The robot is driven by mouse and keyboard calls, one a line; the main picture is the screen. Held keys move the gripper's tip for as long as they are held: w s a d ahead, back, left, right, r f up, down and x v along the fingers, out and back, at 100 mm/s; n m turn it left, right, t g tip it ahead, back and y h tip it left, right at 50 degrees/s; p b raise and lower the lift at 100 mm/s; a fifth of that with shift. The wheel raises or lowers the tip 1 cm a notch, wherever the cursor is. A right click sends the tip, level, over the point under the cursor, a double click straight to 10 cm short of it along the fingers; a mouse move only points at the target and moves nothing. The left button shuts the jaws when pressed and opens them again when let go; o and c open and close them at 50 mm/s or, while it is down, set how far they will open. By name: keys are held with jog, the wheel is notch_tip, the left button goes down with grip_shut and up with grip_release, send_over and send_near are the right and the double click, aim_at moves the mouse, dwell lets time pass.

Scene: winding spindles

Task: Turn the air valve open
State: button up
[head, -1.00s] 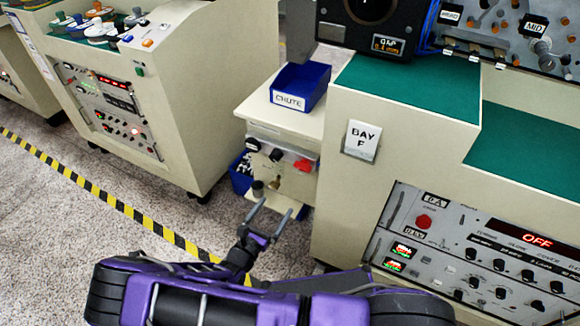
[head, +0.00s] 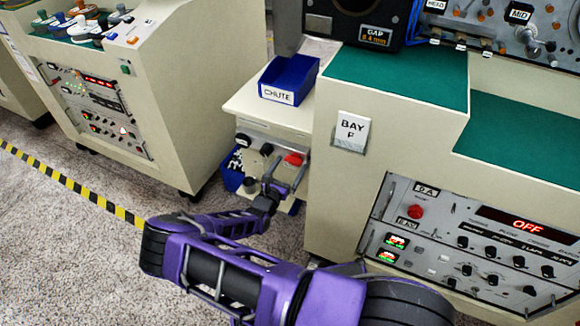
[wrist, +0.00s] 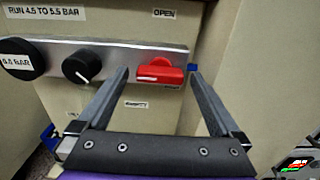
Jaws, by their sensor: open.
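The air valve's red handle (wrist: 160,73) sits on a metal strip (wrist: 100,62) on the front of a cream cabinet, with an OPEN label (wrist: 164,14) above it. The handle lies about level, and a smaller label below it is partly unreadable. My gripper (wrist: 158,74) is open, its two fingers on either side of the red handle in the wrist view. I cannot tell whether they touch it. In the head view the handle (head: 293,159) is above and beyond my gripper (head: 276,188).
A black knob (wrist: 81,67) and a round gauge (wrist: 22,59) sit left of the handle. A blue CHUTE bin (head: 289,80) stands on the cabinet top. The tall BAY F console (head: 335,200) is close on the right. Open floor lies left.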

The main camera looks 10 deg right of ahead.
jog(key=shift+w+d, duration=0.1)
jog(key=shift+w, duration=0.05)
jog(key=c, duration=1.3)
